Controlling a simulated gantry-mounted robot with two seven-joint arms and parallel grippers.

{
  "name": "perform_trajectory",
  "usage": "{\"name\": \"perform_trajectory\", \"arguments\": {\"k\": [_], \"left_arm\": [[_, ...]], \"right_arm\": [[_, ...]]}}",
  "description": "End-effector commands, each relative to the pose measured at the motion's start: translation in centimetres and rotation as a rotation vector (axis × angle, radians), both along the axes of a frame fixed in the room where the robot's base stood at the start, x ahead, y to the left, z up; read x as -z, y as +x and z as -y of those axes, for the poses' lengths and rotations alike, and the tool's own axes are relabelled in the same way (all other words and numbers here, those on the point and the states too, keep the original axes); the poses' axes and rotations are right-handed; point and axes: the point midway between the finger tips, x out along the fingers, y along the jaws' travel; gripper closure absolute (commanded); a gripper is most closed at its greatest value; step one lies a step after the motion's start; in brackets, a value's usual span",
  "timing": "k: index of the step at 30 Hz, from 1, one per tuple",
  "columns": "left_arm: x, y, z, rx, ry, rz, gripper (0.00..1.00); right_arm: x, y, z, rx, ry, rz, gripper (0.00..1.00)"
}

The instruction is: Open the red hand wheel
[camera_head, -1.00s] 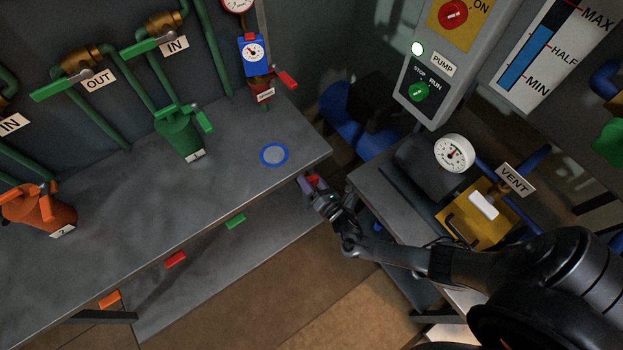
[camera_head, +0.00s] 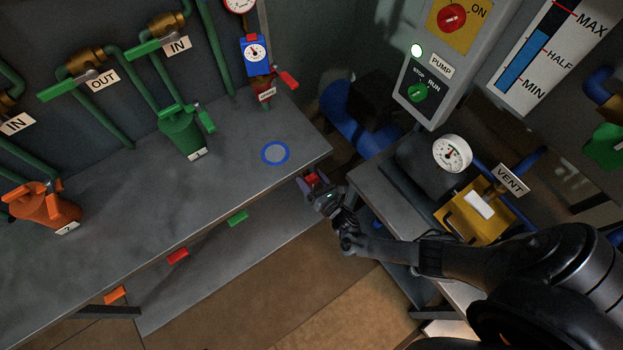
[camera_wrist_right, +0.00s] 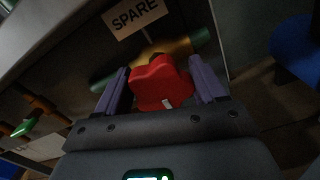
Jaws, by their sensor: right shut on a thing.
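The red hand wheel (camera_wrist_right: 162,84) sits on a brass valve body on a green pipe, beneath a SPARE label (camera_wrist_right: 136,14) in the right wrist view. My right gripper (camera_wrist_right: 160,70) is shut on it, with one purple finger on each side of its lobed rim. In the head view my right gripper (camera_head: 313,182) is at the near right corner of the grey bench, below its top. Only a small bit of the red wheel (camera_head: 311,177) shows there between the fingers. My left gripper is not in view.
The grey bench (camera_head: 110,240) bears a green can (camera_head: 182,134) and an orange can (camera_head: 45,205). A second bench (camera_head: 375,190) with a gauge (camera_head: 452,153) and a yellow VENT unit (camera_head: 470,222) is close on the right of my arm. A pump panel (camera_head: 440,60) stands behind.

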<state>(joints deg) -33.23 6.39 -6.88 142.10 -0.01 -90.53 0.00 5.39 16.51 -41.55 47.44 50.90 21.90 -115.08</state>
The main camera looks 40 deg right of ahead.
Motion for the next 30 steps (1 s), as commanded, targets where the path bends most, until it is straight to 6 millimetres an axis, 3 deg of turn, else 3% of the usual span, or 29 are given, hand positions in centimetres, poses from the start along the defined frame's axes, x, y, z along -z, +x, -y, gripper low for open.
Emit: {"name": "perform_trajectory", "arguments": {"k": [5, 6, 10, 22, 30], "left_arm": [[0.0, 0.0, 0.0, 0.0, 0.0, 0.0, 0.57], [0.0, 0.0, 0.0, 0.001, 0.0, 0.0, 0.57], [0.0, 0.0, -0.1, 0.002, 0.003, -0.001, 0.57], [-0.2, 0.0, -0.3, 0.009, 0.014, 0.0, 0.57], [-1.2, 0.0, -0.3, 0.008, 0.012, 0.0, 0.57]], "right_arm": [[0.2, -0.1, 0.1, 0.0, -0.001, -0.006, 0.61], [0.2, -0.1, 0.1, 0.0, 0.0, -0.005, 0.29], [0.2, -0.1, 0.1, 0.001, 0.0, -0.004, 0.1], [0.1, -0.6, 0.0, 0.0, 0.0, -0.003, 0.1], [0.0, -4.5, -0.5, -0.001, 0.002, -0.006, 0.1]]}}
